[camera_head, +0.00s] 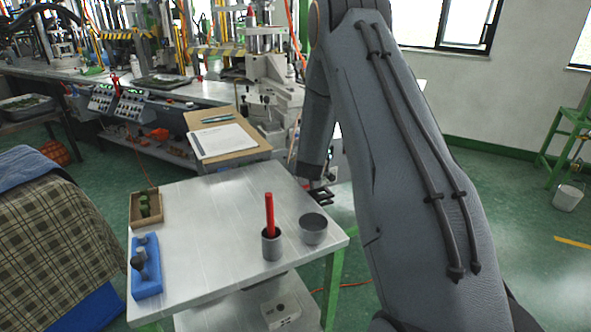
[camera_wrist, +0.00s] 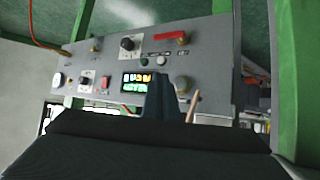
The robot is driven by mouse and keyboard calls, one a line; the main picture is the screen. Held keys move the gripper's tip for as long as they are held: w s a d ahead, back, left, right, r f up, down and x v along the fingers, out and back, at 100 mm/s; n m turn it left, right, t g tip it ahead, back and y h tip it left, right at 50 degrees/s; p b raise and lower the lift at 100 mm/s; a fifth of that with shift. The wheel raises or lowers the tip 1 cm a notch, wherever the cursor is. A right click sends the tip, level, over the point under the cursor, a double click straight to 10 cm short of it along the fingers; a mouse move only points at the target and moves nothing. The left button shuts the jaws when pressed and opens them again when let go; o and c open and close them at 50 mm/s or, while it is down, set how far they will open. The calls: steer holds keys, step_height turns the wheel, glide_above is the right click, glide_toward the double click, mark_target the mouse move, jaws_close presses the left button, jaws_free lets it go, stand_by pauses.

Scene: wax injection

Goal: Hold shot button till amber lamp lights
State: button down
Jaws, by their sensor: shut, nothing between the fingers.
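A grey control panel (camera_wrist: 215,60) fills the upper part of the wrist view. I cannot tell which is the shot button. No lamp on it clearly glows amber. My gripper (camera_wrist: 160,92) is shut and empty, its tips in front of the panel beside the display; contact cannot be told. In the head view my gripper (camera_head: 320,196) is low beyond the table's right edge.
A metal table (camera_head: 205,230) stands in front, with a red rod (camera_head: 269,215) in a grey cup (camera_head: 271,246), a second cup (camera_head: 313,230), a blue tray (camera_head: 147,283) and a wooden box (camera_head: 160,207). A clipboard (camera_head: 222,141) lies behind. Green frame posts (camera_wrist: 292,80) flank the panel.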

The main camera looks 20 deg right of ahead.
steer(key=shift+s+d+f, duration=0.1)
steer(key=shift+s+f, duration=0.9)
steer(key=shift+s, duration=0.15)
steer(key=w+b, duration=0.2)
steer(key=w, duration=0.6)
steer(key=shift+w+a+b, duration=0.3)
steer(key=shift+w+b, duration=0.1)
steer(key=shift+w, duration=0.15)
stand_by(1.2)
steer(key=shift+w, duration=0.25)
